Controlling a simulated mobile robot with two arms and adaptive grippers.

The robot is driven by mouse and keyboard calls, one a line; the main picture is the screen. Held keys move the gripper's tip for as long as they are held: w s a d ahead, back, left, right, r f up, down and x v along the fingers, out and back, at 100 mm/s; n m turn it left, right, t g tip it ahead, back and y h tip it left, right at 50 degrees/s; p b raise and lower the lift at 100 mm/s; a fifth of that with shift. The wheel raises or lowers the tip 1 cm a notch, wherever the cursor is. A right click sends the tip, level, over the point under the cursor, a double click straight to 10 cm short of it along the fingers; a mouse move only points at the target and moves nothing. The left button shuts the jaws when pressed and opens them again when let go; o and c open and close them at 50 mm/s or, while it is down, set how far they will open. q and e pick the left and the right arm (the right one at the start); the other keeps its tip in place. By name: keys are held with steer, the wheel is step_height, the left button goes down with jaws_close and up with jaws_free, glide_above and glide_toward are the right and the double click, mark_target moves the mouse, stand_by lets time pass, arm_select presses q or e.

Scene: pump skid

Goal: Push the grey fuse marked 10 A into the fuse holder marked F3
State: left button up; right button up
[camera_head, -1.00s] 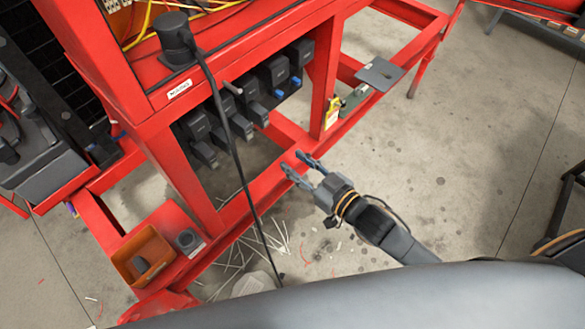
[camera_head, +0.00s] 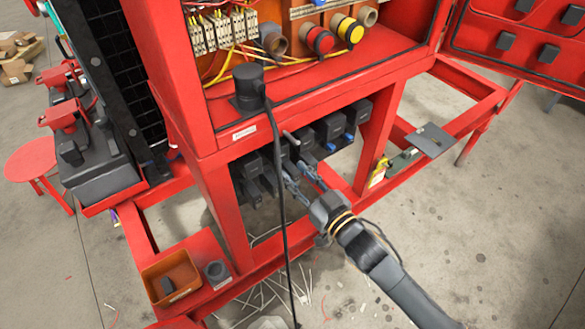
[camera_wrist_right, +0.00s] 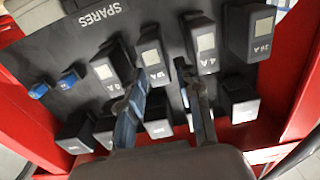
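My right gripper (camera_head: 299,178) is open and empty, in front of the dark rack of grey plug-like fuses in the red frame. In the right wrist view, its fingers (camera_wrist_right: 162,80) point at a panel marked SPARES (camera_wrist_right: 103,15). One fuse (camera_wrist_right: 152,50) shows between and beyond the fingertips; I cannot tell whether they touch it. Other fuses stand at the left (camera_wrist_right: 103,68), beside the right fingertip (camera_wrist_right: 203,42), and at the far right (camera_wrist_right: 258,28). Some markings are small or hidden, so I cannot tell surely which is 10 A. I cannot make out holder F3. My left gripper is out of view.
A black cable (camera_head: 279,205) hangs from a round plug (camera_head: 248,85) in front of the rack. Red frame posts (camera_head: 378,135) flank it. Smaller blue plugs (camera_wrist_right: 70,77) sit at the panel's left. An orange bin (camera_head: 171,275) stands at lower left.

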mark_target(297, 176)
steer(key=shift+x, duration=1.2)
jaws_close()
steer(key=shift+c, duration=2.1)
jaws_free()
jaws_close()
steer(key=shift+p+v, duration=0.9)
steer(key=shift+v, duration=0.8)
steer(key=shift+p+v, duration=0.65)
steer(key=shift+v, duration=0.95)
